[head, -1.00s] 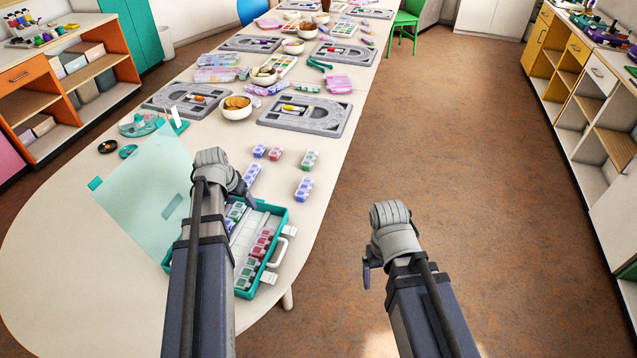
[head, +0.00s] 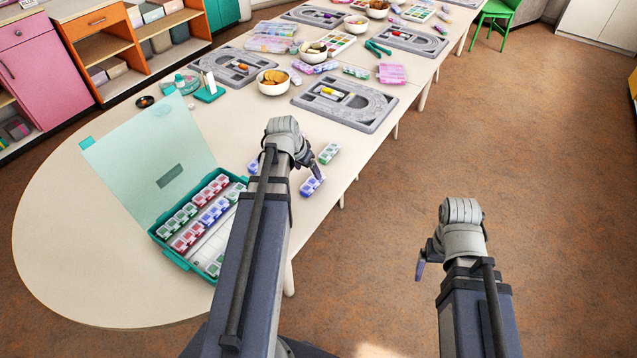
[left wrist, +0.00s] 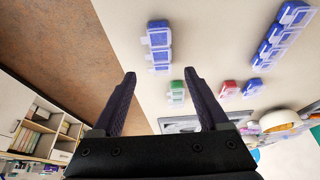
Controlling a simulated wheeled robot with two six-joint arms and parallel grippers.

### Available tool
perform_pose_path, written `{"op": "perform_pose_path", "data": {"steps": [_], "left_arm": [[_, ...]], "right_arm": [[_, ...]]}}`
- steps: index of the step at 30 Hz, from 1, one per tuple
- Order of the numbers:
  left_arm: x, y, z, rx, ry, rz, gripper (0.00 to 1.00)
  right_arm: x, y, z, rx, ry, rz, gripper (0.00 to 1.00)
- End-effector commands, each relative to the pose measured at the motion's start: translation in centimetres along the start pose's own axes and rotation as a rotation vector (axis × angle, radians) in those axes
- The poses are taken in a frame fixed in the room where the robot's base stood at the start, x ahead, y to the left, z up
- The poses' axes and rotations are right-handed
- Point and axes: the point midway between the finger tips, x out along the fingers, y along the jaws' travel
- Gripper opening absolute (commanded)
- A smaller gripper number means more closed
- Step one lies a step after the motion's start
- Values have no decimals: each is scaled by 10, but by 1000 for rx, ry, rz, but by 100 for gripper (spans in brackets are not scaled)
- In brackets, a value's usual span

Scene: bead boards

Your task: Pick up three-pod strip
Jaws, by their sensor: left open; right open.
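A blue three-pod strip (left wrist: 159,47) lies on the table, just beyond and between my left fingertips in the left wrist view. In the head view the blue strip (head: 312,186) lies near the table's right edge, just below my left gripper's tip. My left gripper (head: 314,170) is open and empty over it, and it also shows open in the left wrist view (left wrist: 160,76). My right gripper (head: 424,262) is open and empty over the floor, right of the table.
A green strip (head: 329,153) lies close behind. A red pod piece (left wrist: 228,88), a small blue one (left wrist: 252,86) and a longer blue strip (left wrist: 285,33) lie nearby. An open teal case (head: 172,257) with several pod strips stands left of my left arm. A grey bead board (head: 372,118) lies further back.

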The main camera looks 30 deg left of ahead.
Motion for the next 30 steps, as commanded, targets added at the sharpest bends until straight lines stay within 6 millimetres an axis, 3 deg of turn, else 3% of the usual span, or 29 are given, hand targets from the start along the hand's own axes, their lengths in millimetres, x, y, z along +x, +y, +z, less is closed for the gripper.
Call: {"op": "perform_pose_path", "data": {"steps": [7,17,30], "left_arm": [[24,0,2,0,0,0,78],[31,0,2,0,0,0,78],[78,-2,8,1,-1,0,78]], "right_arm": [[23,-2,-1,0,0,0,89],[30,-3,-2,0,0,0,89],[75,-7,-4,-1,0,0,89]]}}
